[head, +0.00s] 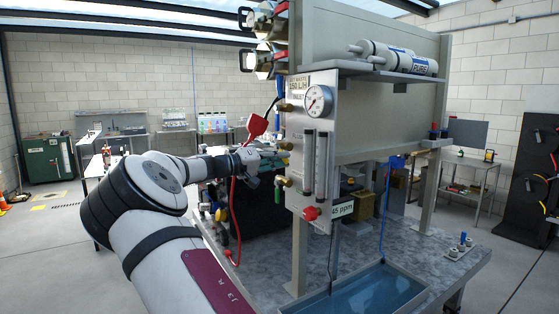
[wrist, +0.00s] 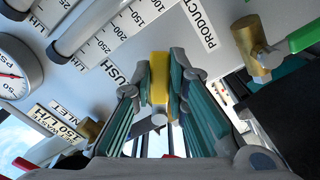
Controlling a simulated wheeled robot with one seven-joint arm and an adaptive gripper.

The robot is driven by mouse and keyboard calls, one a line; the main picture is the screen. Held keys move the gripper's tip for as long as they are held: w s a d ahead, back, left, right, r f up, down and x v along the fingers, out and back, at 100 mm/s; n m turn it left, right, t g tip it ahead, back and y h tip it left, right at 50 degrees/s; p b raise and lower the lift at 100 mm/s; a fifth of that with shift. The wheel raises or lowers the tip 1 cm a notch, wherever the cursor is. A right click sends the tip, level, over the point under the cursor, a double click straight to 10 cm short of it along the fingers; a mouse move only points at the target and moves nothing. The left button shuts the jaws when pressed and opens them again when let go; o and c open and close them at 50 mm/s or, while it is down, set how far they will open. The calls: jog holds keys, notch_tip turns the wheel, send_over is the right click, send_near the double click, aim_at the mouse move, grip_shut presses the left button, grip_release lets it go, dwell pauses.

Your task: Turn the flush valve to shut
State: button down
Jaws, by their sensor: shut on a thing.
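The flush valve shows its yellow lever (wrist: 159,84) in the wrist view, beside a label on the panel that ends in "USH". My gripper (wrist: 161,76) is shut on this lever, one teal-padded finger on each side. The lever runs up and down in the wrist picture, along the fingers. The valve body is mostly hidden behind the lever and fingers. In the head view my gripper (head: 270,160) reaches the left edge of the white panel (head: 310,180), and a small yellow piece (head: 286,146) shows by its tip.
A brass valve (wrist: 257,48) with a green handle is close on the right in the wrist view. A pressure gauge (head: 319,100) and flow tubes (head: 308,163) are on the panel. A red hose (head: 233,205) hangs by my wrist. A blue water tray (head: 365,295) lies below.

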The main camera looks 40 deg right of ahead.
jog(key=shift+w+d+f+m+b, duration=0.15)
jog(key=shift+w+f+m+b, duration=0.4)
jog(key=shift+m+b, duration=1)
jog(key=shift+w+d+f+m+b, duration=0.2)
jog(key=shift+w+m+b, duration=0.75)
jog(key=shift+m, duration=1.1)
jog(key=shift+w+d+f+m+b, duration=0.1)
jog(key=shift+w+f+m+b, duration=0.4)
jog(key=shift+m+b, duration=1.1)
jog(key=shift+r+m, duration=0.1)
jog(key=shift+m, duration=0.3)
jog(key=c, duration=1.6)
grip_release()
jog(key=shift+o, duration=0.2)
jog(key=v, duration=1.2)
